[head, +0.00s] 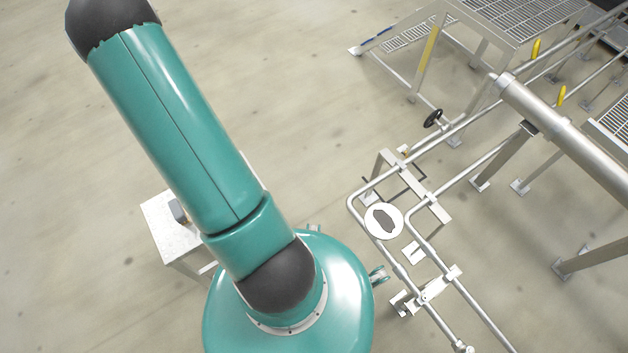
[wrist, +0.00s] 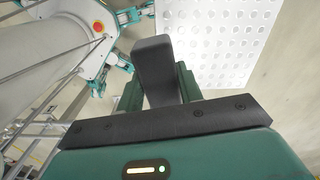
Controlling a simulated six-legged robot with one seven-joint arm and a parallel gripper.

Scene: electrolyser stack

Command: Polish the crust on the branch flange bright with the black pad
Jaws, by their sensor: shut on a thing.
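My gripper (wrist: 160,84) shows in the wrist view with its green fingers shut on the black pad (wrist: 153,58), a dark block that sticks out beyond them. The branch flange (head: 371,220) is a pale round disc on the pipework right of my base in the head view. A dark, uneven patch of crust (head: 383,221) covers the middle of its face. The flange cannot be made out in the wrist view, and the pad is apart from it.
A perforated plate (wrist: 222,38) shows beyond the pad. Thin pipes, a black handwheel (head: 433,118) and a thick pipe (head: 565,135) lie right. Floor at upper centre is clear.

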